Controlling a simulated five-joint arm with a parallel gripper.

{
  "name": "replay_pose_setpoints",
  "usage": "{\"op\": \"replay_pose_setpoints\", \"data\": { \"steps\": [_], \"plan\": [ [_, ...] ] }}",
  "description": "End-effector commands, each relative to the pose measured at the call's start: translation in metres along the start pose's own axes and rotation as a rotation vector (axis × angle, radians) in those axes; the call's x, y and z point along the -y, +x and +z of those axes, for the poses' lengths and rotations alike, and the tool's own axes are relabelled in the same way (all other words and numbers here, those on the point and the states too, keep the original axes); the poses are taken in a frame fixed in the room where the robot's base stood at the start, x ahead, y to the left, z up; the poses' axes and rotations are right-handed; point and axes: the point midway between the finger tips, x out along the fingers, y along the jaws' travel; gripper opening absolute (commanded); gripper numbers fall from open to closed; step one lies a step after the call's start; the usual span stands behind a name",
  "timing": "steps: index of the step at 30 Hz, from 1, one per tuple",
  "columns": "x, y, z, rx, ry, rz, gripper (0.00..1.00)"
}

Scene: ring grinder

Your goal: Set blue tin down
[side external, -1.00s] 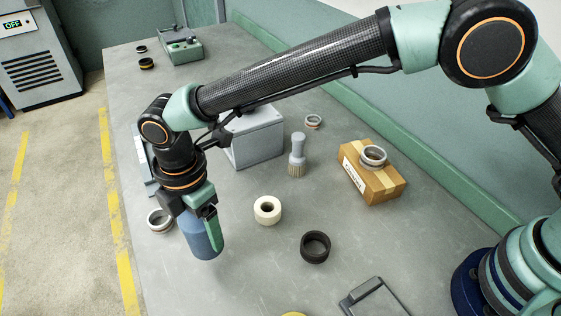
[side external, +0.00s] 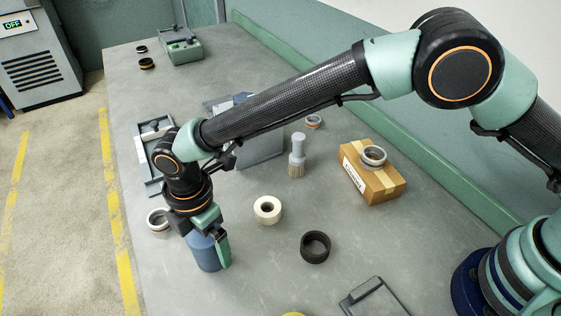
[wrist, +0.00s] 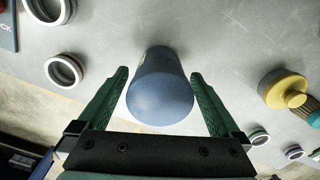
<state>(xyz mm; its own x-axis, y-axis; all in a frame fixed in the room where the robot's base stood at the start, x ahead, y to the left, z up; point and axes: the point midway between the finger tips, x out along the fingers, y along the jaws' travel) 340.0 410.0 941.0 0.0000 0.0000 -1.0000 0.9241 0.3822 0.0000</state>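The blue tin (side external: 204,254) stands upright on the grey bench near its left side in the side view, and appears to rest on the surface. In the wrist view the blue tin (wrist: 160,97) lies between the two green fingers, with a narrow gap showing on each side. My gripper (side external: 210,258) points down around the tin from above, one finger along its right side; the other finger is hidden there. In the wrist view my gripper (wrist: 159,75) is open.
A metal ring (side external: 159,219) lies just left of the tin. A cream roll (side external: 268,210) and a black ring (side external: 315,247) lie to the right. A brush (side external: 297,155) and a cardboard box (side external: 373,182) stand farther back. The bench between tin and black ring is clear.

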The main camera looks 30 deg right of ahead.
Motion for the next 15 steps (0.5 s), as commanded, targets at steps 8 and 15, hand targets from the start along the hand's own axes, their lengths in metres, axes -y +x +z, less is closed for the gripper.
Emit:
{"op": "replay_pose_setpoints", "data": {
  "steps": [8,15],
  "plan": [
    [-0.001,-0.011,0.0,-0.001,0.0,0.003,1.0],
    [-0.001,-0.056,-0.001,-0.003,0.0,0.006,1.0]
  ]
}}
